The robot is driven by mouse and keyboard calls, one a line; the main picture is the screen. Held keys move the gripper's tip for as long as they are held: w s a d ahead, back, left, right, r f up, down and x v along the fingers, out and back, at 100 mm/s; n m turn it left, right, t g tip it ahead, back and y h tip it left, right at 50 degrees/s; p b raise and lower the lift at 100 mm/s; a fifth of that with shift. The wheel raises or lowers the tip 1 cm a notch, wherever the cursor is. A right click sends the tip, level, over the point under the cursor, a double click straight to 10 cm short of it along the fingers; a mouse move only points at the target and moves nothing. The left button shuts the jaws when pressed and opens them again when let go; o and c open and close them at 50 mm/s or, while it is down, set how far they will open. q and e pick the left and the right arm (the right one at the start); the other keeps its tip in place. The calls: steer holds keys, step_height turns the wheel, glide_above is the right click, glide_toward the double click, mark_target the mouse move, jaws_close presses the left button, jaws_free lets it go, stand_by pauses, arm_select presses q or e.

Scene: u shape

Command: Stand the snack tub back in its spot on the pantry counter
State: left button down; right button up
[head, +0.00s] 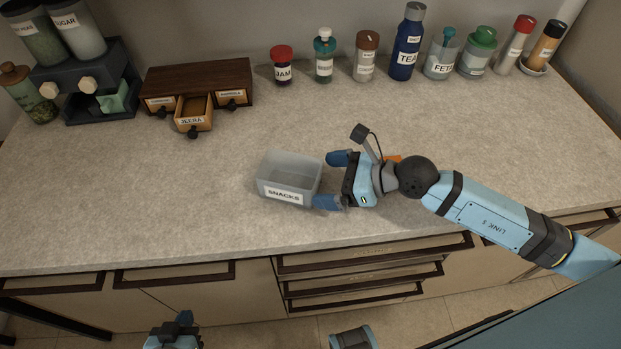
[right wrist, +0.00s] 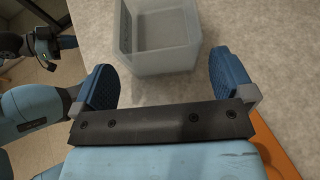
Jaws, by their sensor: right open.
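The snack tub (head: 284,196) is a translucent grey open box with a SNACKS label. It stands upright on the pantry counter (head: 130,200), near the front edge, and looks empty. My right gripper (head: 333,180) is open at the tub's right side, fingers pointing at it. In the right wrist view the tub (right wrist: 165,58) lies ahead, roughly between the fingertips (right wrist: 165,72), not gripped. My left gripper (head: 175,330) is low in front of the counter, at the bottom of the head view; its jaws are too unclear to read.
A small drawer box (head: 200,75) with its JEERA drawer (head: 193,112) pulled out stands behind left. A dark rack (head: 95,85) with jars is further left. Several bottles, including JAM (head: 283,68), line the back. An orange item (right wrist: 275,150) lies partly hidden under my right gripper. The left counter is clear.

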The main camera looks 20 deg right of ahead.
steer(key=v, duration=0.5)
steer(key=shift+f, duration=0.1)
steer(key=shift+v, duration=0.85)
steer(key=shift+a, duration=0.1)
